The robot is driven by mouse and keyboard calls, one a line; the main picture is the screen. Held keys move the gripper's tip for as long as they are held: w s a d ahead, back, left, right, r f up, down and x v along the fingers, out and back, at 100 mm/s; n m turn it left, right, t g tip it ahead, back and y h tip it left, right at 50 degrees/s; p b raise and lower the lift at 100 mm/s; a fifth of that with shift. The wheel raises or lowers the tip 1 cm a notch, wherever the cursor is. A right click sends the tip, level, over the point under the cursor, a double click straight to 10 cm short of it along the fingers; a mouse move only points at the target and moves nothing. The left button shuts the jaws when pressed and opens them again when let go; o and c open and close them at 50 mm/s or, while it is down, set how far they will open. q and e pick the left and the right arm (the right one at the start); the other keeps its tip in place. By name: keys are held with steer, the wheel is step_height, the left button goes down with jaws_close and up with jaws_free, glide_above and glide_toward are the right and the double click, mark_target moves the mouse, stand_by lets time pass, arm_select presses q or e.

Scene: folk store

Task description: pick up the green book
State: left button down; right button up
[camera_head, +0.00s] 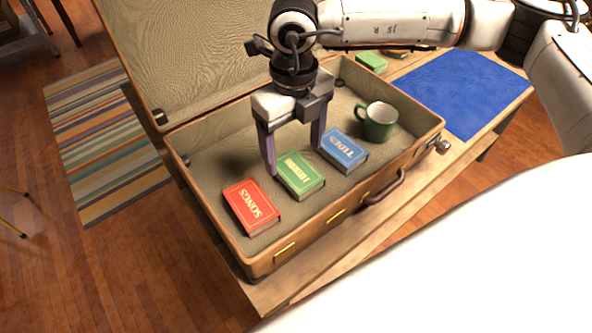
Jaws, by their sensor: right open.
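The green book (303,176) lies flat in the open suitcase (211,200), between a red book (251,207) marked SONGS and a blue book (345,151) marked TIDES. My right gripper (296,160) is open and points down over the green book. One finger shows at the book's left side and the other at its upper right, near the blue book. Nothing is between the fingers that I can see, and I cannot tell whether they touch the book. The left gripper is not in view.
A green mug (377,121) stands in the suitcase to the right of the blue book. The suitcase's raised lid (205,50) is behind. A blue mat (461,92) and another green item (371,62) lie on the wooden table (433,160). A striped rug (100,140) covers the floor at left.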

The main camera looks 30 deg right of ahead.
mark_target(297, 170)
steer(key=f, duration=0.3)
steer(key=shift+s+d+f+p, duration=0.1)
steer(key=shift+s+f+p, duration=0.25)
steer(key=shift+s, duration=0.05)
steer(key=shift+f, duration=0.45)
steer(key=shift+w, duration=0.1)
steer(key=c, duration=1.2)
